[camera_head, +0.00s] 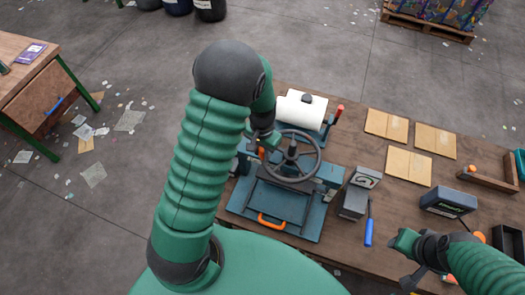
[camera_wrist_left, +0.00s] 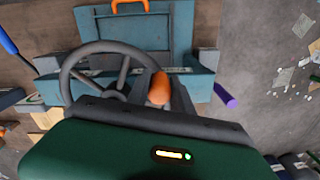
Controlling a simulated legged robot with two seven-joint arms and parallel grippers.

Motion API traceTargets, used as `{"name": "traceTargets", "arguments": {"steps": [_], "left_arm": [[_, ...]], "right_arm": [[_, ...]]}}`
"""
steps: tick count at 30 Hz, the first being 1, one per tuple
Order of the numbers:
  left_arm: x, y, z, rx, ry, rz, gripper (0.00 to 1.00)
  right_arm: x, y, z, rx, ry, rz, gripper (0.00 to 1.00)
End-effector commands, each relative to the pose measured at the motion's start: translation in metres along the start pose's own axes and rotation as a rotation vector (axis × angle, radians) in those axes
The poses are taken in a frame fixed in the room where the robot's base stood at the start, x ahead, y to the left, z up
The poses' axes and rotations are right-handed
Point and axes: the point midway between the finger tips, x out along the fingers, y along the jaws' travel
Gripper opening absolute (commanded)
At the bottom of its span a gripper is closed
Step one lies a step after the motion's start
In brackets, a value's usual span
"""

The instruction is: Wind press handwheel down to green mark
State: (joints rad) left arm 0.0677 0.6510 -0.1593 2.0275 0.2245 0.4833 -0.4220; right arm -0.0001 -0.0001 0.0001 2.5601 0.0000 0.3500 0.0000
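The press (camera_head: 275,209) is a blue-teal machine on the wooden bench with an orange front handle (camera_head: 271,222). Its dark grey handwheel (camera_head: 318,162) has spokes, a central hub and an orange knob (camera_head: 262,152) at its left rim. In the left wrist view the handwheel (camera_wrist_left: 66,75) and its knob (camera_wrist_left: 159,88) are right in front of the hand. My left gripper (camera_head: 264,143) is at the knob; its fingers are largely hidden, so its grip is unclear. My right gripper (camera_head: 411,279) is low at the right, away from the press. I cannot make out a green mark.
Several tan cards (camera_head: 409,165) and a dark box (camera_head: 447,202) are further right on the bench (camera_head: 395,205).

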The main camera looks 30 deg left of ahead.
Motion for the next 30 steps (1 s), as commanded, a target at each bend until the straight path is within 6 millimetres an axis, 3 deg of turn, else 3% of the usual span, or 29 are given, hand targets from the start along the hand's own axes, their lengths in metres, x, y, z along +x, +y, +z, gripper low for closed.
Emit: {"name": "traceTargets", "arguments": {"steps": [1,3,30], "left_arm": [[0.0000,-0.0007,-0.0003,-0.002,0.003,-0.001,0.09],[-0.0002,-0.0007,-0.0001,-0.002,0.003,-0.001,0.00],[-0.0017,-0.0001,0.0001,-0.002,0.005,0.000,0.00]], "right_arm": [[0.0002,0.0001,0.0000,0.000,0.000,0.000,0.36],[0.0002,0.0001,0.0000,0.000,0.000,0.000,0.36],[-0.0002,0.0001,-0.0001,0.000,0.000,0.000,0.36]]}}
